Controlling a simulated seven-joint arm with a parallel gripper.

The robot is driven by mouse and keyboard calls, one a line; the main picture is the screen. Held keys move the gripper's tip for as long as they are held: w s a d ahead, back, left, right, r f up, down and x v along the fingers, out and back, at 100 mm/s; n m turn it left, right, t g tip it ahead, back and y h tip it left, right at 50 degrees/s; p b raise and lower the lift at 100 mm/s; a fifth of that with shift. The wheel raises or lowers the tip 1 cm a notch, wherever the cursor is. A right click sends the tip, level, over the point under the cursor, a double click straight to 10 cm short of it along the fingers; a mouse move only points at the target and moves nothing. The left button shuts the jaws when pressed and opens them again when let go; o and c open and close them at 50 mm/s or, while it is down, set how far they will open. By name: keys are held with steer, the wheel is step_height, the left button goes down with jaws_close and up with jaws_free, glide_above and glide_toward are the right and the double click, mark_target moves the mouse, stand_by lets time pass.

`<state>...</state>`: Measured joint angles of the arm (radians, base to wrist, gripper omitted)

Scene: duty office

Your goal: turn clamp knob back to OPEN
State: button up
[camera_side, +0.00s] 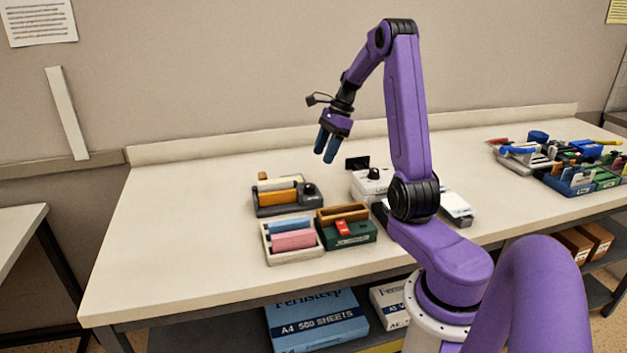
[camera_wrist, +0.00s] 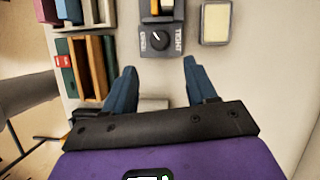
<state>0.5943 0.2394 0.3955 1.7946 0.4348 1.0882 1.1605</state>
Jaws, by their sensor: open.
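In the wrist view the knob (camera_wrist: 160,39) lies between the labels OPEN on the left and TIGHT on the right. Its white mark slants toward the upper left. My gripper (camera_side: 326,155) is open and empty, above the table and apart from the knob. In the wrist view my blue fingertips (camera_wrist: 160,66) are spread, with the knob beyond the gap between them.
A green box (camera_side: 350,240) with a wooden compartment and a red piece stands close to the clamp. A white device (camera_side: 362,188) with a black knob stands right. The table's left side is clear.

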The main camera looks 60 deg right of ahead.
mark_target(311, 185)
steer(key=x, duration=0.9)
steer(key=shift+a+f, duration=0.1)
steer(key=shift+f, duration=0.15)
steer(key=c, duration=1.1)
